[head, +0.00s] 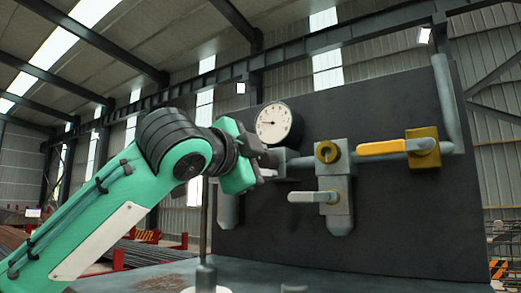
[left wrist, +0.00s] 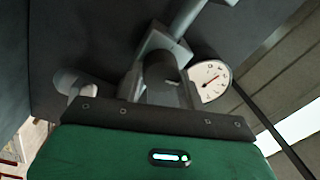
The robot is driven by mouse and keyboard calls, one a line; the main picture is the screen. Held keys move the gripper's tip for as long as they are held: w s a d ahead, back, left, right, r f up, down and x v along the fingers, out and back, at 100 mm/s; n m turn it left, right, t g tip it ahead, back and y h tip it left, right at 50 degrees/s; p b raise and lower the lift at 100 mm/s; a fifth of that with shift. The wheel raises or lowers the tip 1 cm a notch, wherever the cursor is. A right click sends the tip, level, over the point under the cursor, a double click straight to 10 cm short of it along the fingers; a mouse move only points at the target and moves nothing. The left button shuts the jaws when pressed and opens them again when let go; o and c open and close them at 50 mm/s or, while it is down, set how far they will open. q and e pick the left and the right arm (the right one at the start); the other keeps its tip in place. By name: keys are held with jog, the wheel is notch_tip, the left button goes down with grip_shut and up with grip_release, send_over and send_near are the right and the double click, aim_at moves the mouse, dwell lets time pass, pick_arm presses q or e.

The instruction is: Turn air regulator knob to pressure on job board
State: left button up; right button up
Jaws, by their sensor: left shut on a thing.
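My left gripper (head: 264,165) reaches in from the left and is shut on the dark regulator knob (head: 270,159) at the left end of the grey pipework. In the left wrist view the dark round knob (left wrist: 160,68) sits between the fingers, which hide part of it. The round white pressure gauge (head: 273,124) stands just above the gripper, its needle pointing roughly left. The gauge also shows in the left wrist view (left wrist: 210,80). The numbers are too small to read. I see no readable job board. My right gripper is not in view.
A dark upright panel (head: 400,220) backs the pipework. A grey surface (head: 270,275) lies below. Open air separates it from the gripper.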

pick_arm(q)
jog(key=shift+m+p, duration=0.55)
jog(key=shift+m, duration=0.55)
jog(key=o, duration=1)
jog(key=shift+w+f, duration=0.1)
jog(key=shift+w, duration=0.05)
jog(key=shift+c, duration=0.2)
jog(key=b+v, duration=0.5)
jog(key=v, duration=0.9)
